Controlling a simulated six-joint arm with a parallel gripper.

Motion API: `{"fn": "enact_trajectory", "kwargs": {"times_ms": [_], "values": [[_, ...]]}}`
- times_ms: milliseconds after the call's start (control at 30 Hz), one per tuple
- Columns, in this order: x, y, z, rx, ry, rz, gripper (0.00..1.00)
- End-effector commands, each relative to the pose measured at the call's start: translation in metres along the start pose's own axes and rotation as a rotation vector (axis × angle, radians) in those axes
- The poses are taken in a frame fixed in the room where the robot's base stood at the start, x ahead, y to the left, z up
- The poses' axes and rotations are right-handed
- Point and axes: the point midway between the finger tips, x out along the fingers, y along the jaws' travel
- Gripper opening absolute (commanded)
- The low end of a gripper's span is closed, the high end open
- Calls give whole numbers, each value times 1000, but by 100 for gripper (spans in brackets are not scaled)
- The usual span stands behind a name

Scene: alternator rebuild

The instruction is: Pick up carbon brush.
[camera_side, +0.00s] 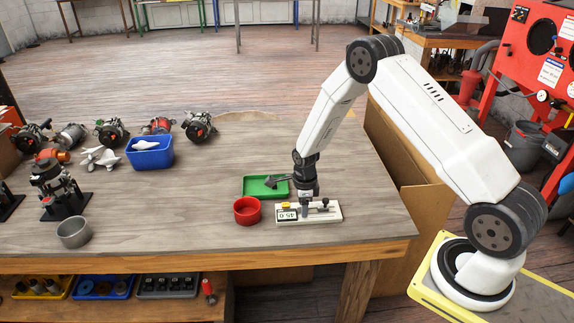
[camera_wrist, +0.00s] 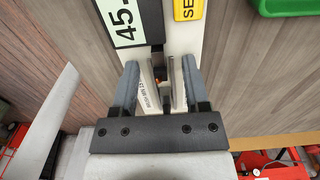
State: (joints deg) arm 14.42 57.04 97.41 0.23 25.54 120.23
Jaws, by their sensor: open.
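A white measuring gauge (camera_side: 329,213) with a "45" display lies on the bench near its front edge. It also shows in the wrist view, with its display (camera_wrist: 123,20) and a yellow button (camera_wrist: 187,8). My gripper (camera_side: 307,202) points down over the gauge. In the wrist view my gripper (camera_wrist: 160,66) is open, its two fingers on either side of the gauge's metal jaws. A small dark piece with a copper-coloured spot (camera_wrist: 157,71) sits between those jaws and may be the carbon brush. I cannot tell whether a finger touches it.
A red bowl (camera_side: 247,215) stands just left of the gauge, and a green tray (camera_side: 250,194) lies behind it. A metal cup (camera_side: 74,233), a blue bin (camera_side: 151,158) and several alternators are farther left. The bench (camera_side: 180,215) between cup and bowl is clear.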

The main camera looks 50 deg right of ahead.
Motion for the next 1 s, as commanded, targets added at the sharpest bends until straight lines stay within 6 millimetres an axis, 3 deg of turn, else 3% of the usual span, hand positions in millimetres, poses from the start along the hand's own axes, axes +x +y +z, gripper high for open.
{"fn": "enact_trajectory", "kwargs": {"times_ms": [433, 467, 633, 1000], "values": [[0, 0, 0, 0, 0, 0, 59], [0, 0, 0, 0, 0, 0, 56], [0, 0, 0, 0, 0, 0, 2], [0, 0, 0, 0, 0, 0, 0]]}}
